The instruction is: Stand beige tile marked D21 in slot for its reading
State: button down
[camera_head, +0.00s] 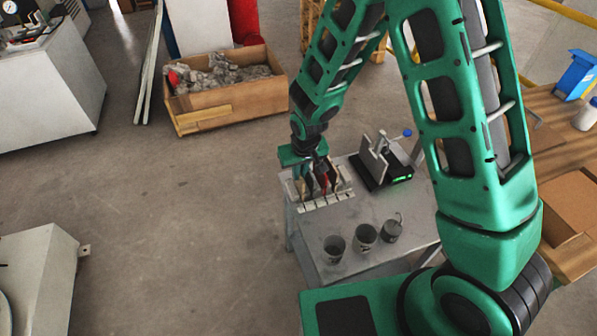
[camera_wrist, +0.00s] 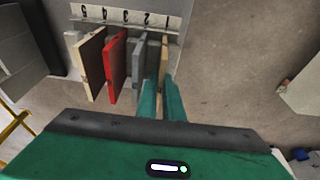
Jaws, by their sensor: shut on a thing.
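The slotted rack (camera_head: 325,203) stands on the grey table's far-left corner. In the wrist view its label strip (camera_wrist: 130,19) reads 5 to 1 upside down, from left to right. My gripper (camera_wrist: 163,98) is at the slot 1 end, its fingers shut on a thin beige tile (camera_wrist: 164,48) seen nearly edge-on. The tile is upright in line with label 1; its foot is hidden, so I cannot tell how it is seated. No D21 mark is readable. Left of it stand a grey tile (camera_wrist: 138,62), a red tile (camera_wrist: 116,66) and another beige tile (camera_wrist: 90,62).
A black tester (camera_head: 385,172) with a green display and an upright grey plate stands right of the rack. Three dark cups (camera_head: 365,235) stand nearer on the table (camera_head: 325,278). A carton of scrap (camera_head: 225,90) is on the floor behind. The table's middle is clear.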

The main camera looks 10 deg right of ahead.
jog(key=c, duration=1.8)
grip_release()
jog(key=shift+r, duration=0.1)
jog(key=a+v, duration=0.1)
jog(key=v, duration=0.9)
jog(key=s+d+r+m+g+h, duration=0.15)
jog(key=s+d+r, duration=0.3)
jog(key=d, duration=0.65)
jog(key=s+d+r+m+t, duration=0.1)
jog(key=s+d+r+m, duration=0.15)
jog(key=d+r, duration=0.6)
jog(key=s+d+r+m, duration=0.1)
jog(key=s+d, duration=0.3)
jog(key=s, duration=0.2)
jog(key=s+d+r+m+g, duration=0.1)
jog(key=s+d+m, duration=0.1)
jog(key=s+d, duration=0.2)
jog(key=s+d+r+m+g+y, duration=0.1)
jog(key=s+d, duration=0.3)
jog(key=s, duration=0.6)
jog(key=shift+s+d+m, duration=0.25)
jog(key=shift+d+m, duration=0.05)
jog(key=shift+d, duration=0.05)
